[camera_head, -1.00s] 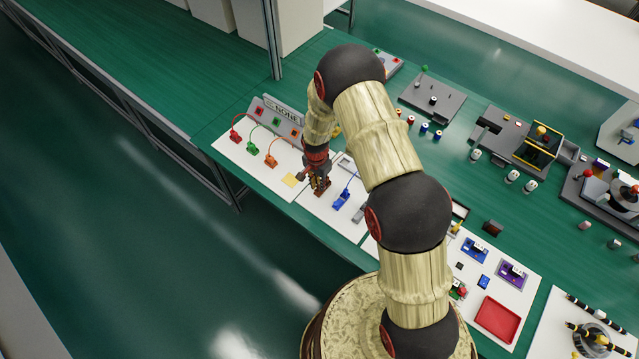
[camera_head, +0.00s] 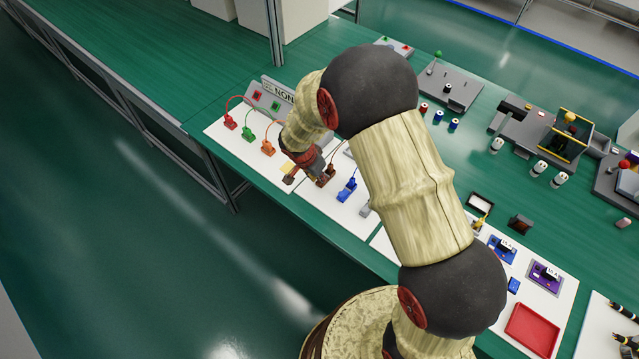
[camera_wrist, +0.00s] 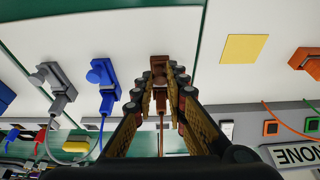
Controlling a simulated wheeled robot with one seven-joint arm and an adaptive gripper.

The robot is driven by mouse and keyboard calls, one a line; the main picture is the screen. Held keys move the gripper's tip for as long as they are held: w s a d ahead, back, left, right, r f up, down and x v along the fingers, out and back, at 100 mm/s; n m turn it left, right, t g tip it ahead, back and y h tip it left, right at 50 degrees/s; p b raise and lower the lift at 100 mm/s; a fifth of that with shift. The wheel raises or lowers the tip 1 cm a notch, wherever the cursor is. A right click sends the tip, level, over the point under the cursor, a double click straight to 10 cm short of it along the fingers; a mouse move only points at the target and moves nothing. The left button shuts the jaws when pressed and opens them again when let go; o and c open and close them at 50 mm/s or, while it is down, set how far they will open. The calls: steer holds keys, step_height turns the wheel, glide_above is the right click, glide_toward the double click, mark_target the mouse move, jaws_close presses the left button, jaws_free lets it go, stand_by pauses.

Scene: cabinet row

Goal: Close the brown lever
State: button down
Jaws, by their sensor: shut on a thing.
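The brown lever (camera_wrist: 160,66) sits on a white panel, in the upper middle of the wrist view, with its brown cable (camera_wrist: 161,130) running down between my fingers. My gripper (camera_wrist: 160,88) is shut on the brown lever, one finger on each side of it. In the head view the brown lever (camera_head: 326,178) is just right of my gripper (camera_head: 314,172), which is partly covered by my wrist. Whether the lever is raised or down is hard to tell, as the fingers cover part of it.
The blue lever (camera_wrist: 103,78) and a grey lever (camera_wrist: 55,82) stand to one side in the wrist view. A yellow square (camera_wrist: 243,48) and the orange lever (camera_wrist: 305,60) are on the other side. Green and red levers stand further left in the head view.

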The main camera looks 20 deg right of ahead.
steer(key=shift+s+a+f+t+h+b, duration=0.2)
steer(key=shift+a+f+t+h+b, duration=0.25)
steer(key=shift+b, duration=3.2)
steer(key=shift+d+r, duration=0.1)
steer(key=shift+d, duration=0.05)
steer(key=c, duration=1.8)
jaws_free()
steer(key=shift+p, duration=0.3)
steer(key=shift+o, duration=0.2)
steer(key=v, duration=1.2)
